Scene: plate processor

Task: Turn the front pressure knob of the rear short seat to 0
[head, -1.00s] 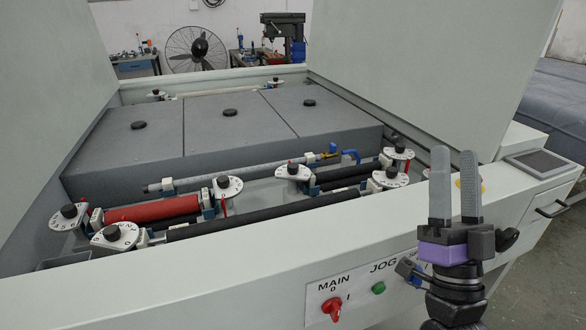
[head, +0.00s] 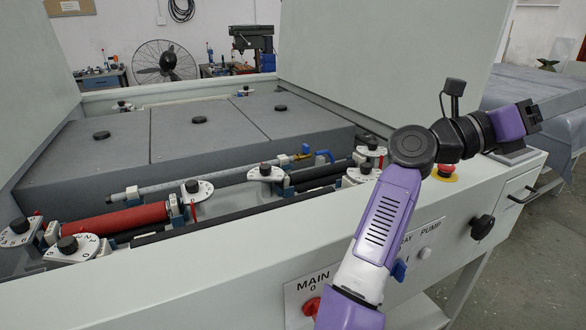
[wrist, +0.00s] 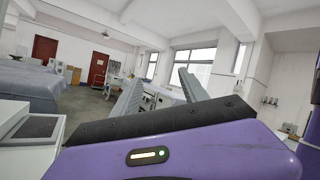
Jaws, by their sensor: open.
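Several black knobs on white numbered dials sit at the roller ends in the open machine. A short black roller (head: 322,171) lies toward the back right, with a knob (head: 265,170) at its left end and a knob (head: 370,145) at its right end. I cannot tell which knob is the front pressure knob of the rear short seat, and the dial settings are too small to read. My gripper (wrist: 160,73) is open and empty in the wrist view, pointing out into the room. In the head view my wrist is above the machine's right side, away from the knobs.
A red roller (head: 122,218) lies at the left, and a front knob (head: 68,245) stands beside it. Grey box covers (head: 105,150) fill the back. A red emergency button (head: 446,170) and a red main switch (head: 312,306) are on the machine. Tall raised panels stand either side.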

